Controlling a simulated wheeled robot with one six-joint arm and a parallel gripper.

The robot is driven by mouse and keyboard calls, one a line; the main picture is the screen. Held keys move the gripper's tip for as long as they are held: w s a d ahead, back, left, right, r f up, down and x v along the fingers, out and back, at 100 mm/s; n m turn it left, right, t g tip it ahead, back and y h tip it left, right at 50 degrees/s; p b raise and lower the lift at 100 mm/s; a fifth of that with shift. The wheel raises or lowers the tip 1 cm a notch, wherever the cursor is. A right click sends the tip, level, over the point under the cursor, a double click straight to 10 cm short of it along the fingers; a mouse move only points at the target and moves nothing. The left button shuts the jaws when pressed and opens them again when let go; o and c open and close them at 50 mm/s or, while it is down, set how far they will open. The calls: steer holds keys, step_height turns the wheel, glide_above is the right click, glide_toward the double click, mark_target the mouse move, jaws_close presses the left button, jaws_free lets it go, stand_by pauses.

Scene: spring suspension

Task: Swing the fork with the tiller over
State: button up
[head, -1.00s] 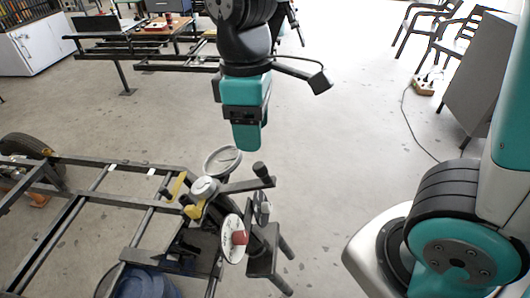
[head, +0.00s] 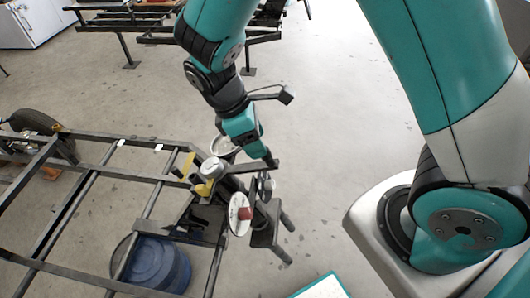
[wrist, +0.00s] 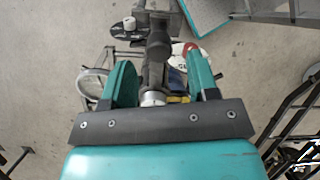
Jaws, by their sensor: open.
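The tiller (head: 243,168) is a dark bar reaching right from a silver-capped pivot (head: 211,167) at the right end of the black frame. My gripper (head: 270,160) is down at the tiller's outer end in the head view. In the wrist view the teal fingers of my gripper (wrist: 158,66) stand apart on either side of the dark tiller (wrist: 153,74), with gaps showing, so it is open around it. The silver cap (wrist: 152,98) shows near the palm. I cannot make out the fork itself clearly; my gripper and the tiller hide parts below.
A white dial with a red knob (head: 244,213) and dark posts stand just in front of the tiller. A round ring-like part (head: 222,146) sits behind it. A blue bucket (head: 160,266) stands under the frame rails (head: 100,169).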

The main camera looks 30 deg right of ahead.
steer(key=x, duration=0.5)
steer(key=shift+d+f, duration=0.1)
steer(key=shift+f, duration=0.2)
jaws_close()
steer(key=shift+s, duration=0.1)
